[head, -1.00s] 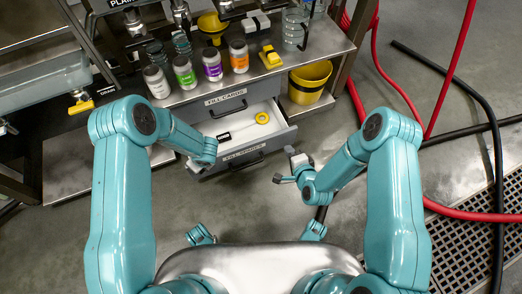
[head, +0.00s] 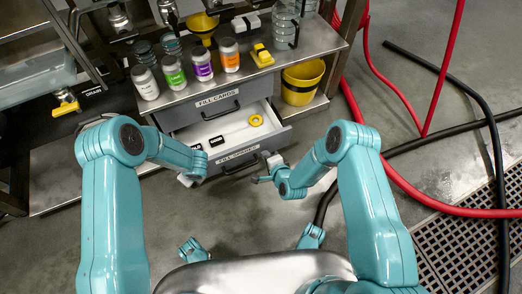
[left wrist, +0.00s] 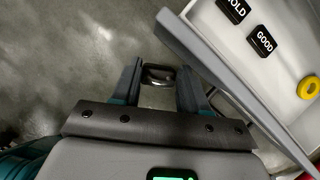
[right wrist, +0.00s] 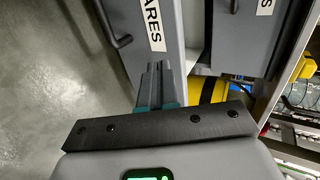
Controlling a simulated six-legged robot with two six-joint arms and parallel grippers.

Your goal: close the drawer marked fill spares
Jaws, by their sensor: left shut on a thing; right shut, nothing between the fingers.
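The drawer marked fill spares (head: 283,139) stands open under the closed fill cards drawer (head: 200,108). Its dark handle (head: 240,166) is on the front and also shows in the right wrist view (right wrist: 122,41). My left gripper (head: 197,177) is at the drawer's front left corner. In the left wrist view its fingers (left wrist: 158,78) are closed around a dark glossy thing (left wrist: 158,74), just outside the drawer wall. I cannot tell what that is. My right gripper (head: 261,178) is shut and empty by the handle's right end, close to the drawer front.
The drawer holds a yellow ring (head: 256,120) and dark cards, one marked GOOD (left wrist: 264,40). Several labelled jars (head: 202,66) line the bench edge above. A yellow bucket (head: 302,82) stands right of the drawers. Red and black hoses lie at right. Floor in front is clear.

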